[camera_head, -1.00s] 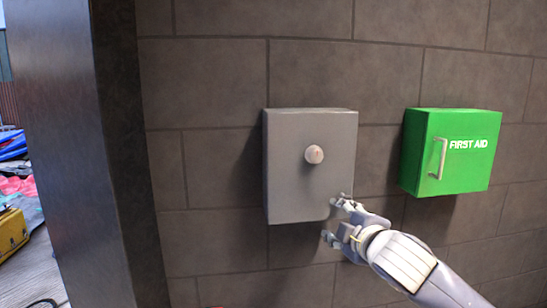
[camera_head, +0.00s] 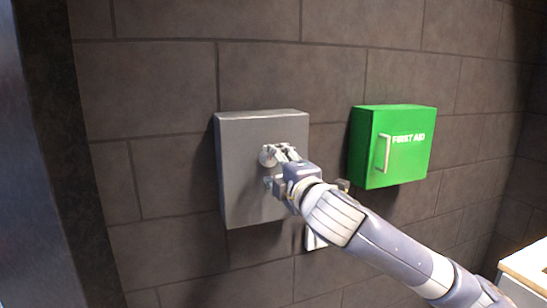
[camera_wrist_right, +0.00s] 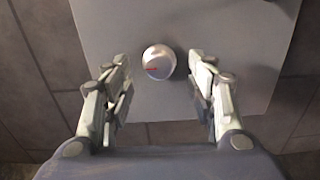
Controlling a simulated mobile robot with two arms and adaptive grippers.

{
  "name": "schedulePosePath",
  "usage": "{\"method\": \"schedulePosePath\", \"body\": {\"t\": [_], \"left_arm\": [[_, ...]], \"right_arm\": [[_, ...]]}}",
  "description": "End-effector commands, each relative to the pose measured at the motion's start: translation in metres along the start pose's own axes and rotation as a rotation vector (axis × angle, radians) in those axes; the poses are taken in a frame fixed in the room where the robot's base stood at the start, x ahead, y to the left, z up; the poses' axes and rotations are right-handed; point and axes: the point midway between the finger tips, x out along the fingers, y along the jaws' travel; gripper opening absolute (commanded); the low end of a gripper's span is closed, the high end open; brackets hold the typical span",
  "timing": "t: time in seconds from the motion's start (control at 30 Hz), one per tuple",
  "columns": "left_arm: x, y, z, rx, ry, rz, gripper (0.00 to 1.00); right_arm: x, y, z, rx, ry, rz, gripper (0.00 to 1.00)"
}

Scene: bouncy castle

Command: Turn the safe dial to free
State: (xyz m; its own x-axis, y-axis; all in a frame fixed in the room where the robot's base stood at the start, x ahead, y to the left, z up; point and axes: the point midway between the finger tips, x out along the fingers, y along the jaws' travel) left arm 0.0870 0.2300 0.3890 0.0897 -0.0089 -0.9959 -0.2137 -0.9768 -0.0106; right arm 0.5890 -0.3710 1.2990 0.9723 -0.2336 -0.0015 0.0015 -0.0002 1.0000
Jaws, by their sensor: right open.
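The grey safe box (camera_head: 240,190) is mounted on the dark tiled wall. Its round dial (camera_head: 267,157) is on the front face, partly hidden by my right gripper (camera_head: 275,167) in the head view. In the right wrist view the silvery dial (camera_wrist_right: 159,61) shows whole, with a small red mark on its left part. My right gripper (camera_wrist_right: 160,88) is open there, its two fingers apart on either side and slightly below the dial, with no visible contact. My left gripper is not in view.
A green first aid box (camera_head: 405,150) with a handle hangs to the right of the safe. A white item (camera_head: 315,238) shows on the wall below my right arm. A pale-topped counter (camera_head: 528,265) stands at lower right.

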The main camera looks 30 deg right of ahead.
Motion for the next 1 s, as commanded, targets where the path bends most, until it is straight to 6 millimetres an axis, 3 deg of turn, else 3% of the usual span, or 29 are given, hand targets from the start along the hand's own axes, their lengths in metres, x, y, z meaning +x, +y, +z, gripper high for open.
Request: {"method": "schedulePosePath", "body": {"t": [0.2,0.53,0.73,1.0], "left_arm": [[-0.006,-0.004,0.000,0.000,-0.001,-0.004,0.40],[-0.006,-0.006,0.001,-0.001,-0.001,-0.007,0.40],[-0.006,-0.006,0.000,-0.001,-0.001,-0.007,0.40],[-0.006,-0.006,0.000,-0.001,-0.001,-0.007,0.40]], "right_arm": [[0.019,0.001,0.000,0.001,0.000,0.001,0.52],[0.022,0.000,0.000,0.000,0.000,0.001,0.52],[0.022,0.000,0.000,0.000,0.000,0.001,0.07],[0.022,0.000,0.000,0.009,0.000,0.000,0.06]]}}
